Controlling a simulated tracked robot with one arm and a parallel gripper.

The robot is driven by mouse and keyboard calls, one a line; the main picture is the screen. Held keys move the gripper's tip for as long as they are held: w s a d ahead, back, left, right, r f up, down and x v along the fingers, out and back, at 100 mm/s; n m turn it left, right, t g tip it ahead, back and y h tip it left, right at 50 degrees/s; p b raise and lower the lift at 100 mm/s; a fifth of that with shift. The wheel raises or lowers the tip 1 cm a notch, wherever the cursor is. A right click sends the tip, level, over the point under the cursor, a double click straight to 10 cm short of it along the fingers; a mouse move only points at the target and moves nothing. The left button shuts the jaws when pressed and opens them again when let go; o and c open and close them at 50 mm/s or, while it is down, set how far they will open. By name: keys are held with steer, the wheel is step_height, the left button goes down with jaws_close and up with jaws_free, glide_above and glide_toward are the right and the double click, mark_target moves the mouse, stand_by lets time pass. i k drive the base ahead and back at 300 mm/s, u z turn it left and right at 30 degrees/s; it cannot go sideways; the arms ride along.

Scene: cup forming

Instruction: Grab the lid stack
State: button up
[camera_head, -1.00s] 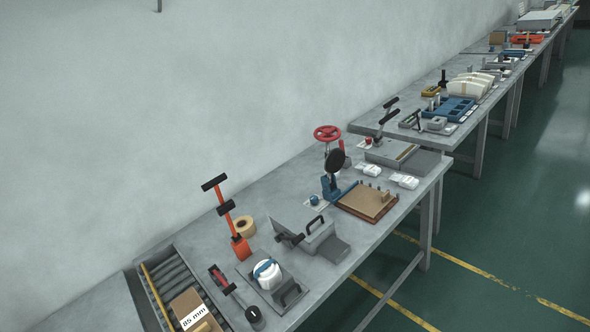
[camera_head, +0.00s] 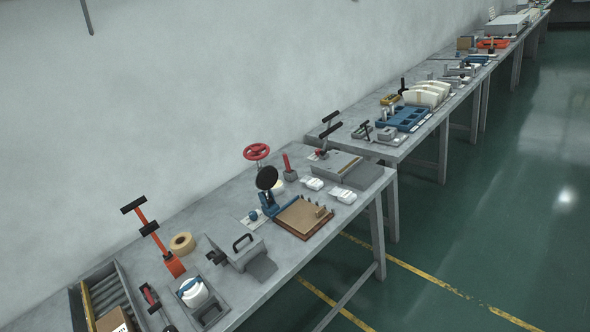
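I cannot tell for sure which thing is the lid stack. A white rounded piece with a blue band (camera_head: 194,292) sits in a dark grey holder on the near bench at lower left. Two small white bundles, one behind (camera_head: 312,184) and one in front (camera_head: 342,195), lie near the far end of that bench, too small to make out. Several cream curved pieces (camera_head: 428,95) stand in a row on the second bench. My gripper is not in view, and nothing in view is held.
The near bench (camera_head: 350,218) carries an orange-handled tool (camera_head: 152,235), a tape roll (camera_head: 182,243), a grey box with a handle (camera_head: 236,243), a wooden board (camera_head: 303,216) and a red handwheel (camera_head: 256,151). A wall (camera_head: 180,100) stands behind. The green floor (camera_head: 480,230) at right is clear.

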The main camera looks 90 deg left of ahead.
mark_target(194, 293)
steer(key=u, duration=0.05)
steer(key=i, duration=2.4)
steer(key=u, duration=4.1)
steer(key=i, duration=1.05)
